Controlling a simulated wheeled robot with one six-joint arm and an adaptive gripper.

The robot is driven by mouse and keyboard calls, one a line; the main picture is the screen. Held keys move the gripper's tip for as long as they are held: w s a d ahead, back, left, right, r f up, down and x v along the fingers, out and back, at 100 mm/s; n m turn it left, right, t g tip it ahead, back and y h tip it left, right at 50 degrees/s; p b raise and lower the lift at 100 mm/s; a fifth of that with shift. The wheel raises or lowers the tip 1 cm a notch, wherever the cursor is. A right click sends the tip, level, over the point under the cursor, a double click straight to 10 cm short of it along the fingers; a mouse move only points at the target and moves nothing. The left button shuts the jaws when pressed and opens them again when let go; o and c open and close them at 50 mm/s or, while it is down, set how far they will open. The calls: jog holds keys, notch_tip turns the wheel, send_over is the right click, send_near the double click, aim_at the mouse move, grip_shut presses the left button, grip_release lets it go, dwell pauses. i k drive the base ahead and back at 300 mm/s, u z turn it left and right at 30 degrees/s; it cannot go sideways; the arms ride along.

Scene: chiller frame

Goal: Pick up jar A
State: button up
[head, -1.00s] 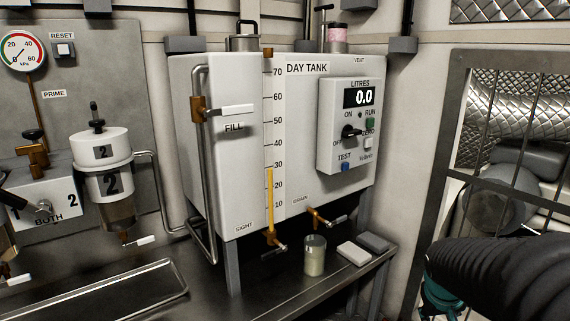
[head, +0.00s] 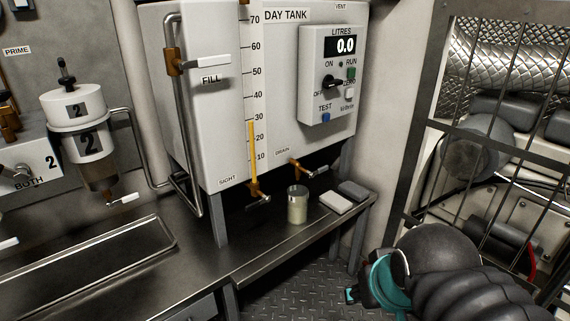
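A small clear jar (head: 297,206) with pale contents stands upright on the dark metal bench (head: 205,262), below the day tank's drain tap. I cannot read a letter on it, so I cannot tell whether it is jar A. My arm (head: 440,270) reaches in at the lower right, black with a teal part near its end. The arm is well apart from the jar. My gripper's fingertips cannot be made out in this view.
The day tank (head: 215,130) stands on legs behind the jar. A barred frame (head: 440,140) stands at the right.

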aim_at(297, 198)
jog(key=u, duration=2.7)
jog(key=k, duration=0.9)
jog(key=z, duration=1.05)
jog(key=i, duration=0.5)
